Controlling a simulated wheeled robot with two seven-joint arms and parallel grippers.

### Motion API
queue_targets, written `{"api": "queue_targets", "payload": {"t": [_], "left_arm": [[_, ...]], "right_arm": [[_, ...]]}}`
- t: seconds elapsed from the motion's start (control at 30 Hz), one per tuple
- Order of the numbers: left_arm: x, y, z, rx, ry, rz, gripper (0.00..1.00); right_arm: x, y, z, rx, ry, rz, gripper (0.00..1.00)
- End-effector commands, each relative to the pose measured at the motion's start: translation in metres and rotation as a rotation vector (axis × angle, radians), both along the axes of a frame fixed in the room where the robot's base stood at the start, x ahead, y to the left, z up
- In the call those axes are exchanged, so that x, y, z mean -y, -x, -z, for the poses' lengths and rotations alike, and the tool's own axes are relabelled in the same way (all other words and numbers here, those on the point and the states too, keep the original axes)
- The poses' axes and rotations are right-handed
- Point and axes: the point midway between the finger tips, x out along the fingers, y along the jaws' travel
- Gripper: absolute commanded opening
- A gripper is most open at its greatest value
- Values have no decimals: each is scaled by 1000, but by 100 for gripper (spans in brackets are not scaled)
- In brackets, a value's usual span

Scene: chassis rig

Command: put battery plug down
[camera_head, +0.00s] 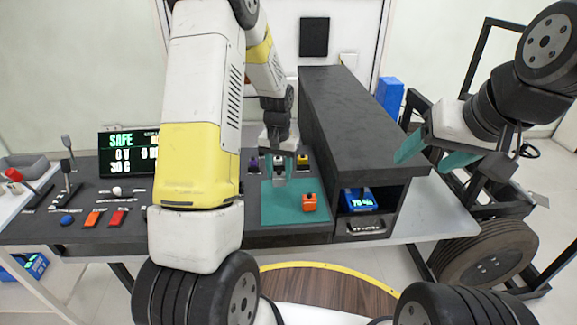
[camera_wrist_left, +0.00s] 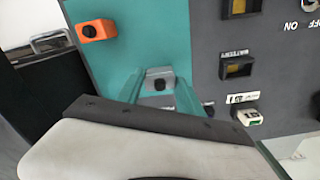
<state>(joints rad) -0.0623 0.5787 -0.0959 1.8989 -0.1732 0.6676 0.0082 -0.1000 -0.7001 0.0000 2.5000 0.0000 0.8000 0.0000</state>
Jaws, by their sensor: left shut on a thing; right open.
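My left gripper (camera_head: 279,181) points down over the teal mat (camera_head: 267,214). It is shut on a small grey plug with a dark top, which I take to be the battery plug; it shows between the teal fingers in the left wrist view (camera_wrist_left: 159,78). Whether the plug touches the mat is not clear. An orange block with a dark knob (camera_head: 309,202) sits on the mat; it also shows in the left wrist view (camera_wrist_left: 96,30). My right gripper (camera_head: 434,152) is open and empty, right of the dark housing.
Behind the mat is a panel of labelled sockets (camera_wrist_left: 240,69). The tall dark housing (camera_head: 365,110) stands right of the mat, with a blue display unit (camera_head: 358,201) in its opening. A SAFE display (camera_head: 121,152) and coloured buttons are at left. Bare mat lies around the orange block.

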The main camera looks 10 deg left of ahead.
Motion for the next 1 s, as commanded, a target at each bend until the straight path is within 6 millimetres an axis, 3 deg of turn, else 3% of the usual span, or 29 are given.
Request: {"api": "queue_targets", "payload": {"t": [0.17, 0.53, 0.57, 0.63, 1.0], "left_arm": [[0, 3, 28, -6, -1, 0, 2], [0, 2, 32, -4, 0, 0, 2], [0, 2, 32, -3, 0, 0, 49], [0, 2, 31, -3, 0, 0, 63], [0, 2, 29, -3, 0, 0, 65]], "right_arm": [[0, 0, 0, 0, 0, 0, 65], [0, 0, 0, 0, 0, 0, 65], [0, 0, 0, 0, 0, 0, 65], [0, 0, 0, 0, 0, 0, 65], [0, 0, 0, 0, 0, 0, 65]]}}
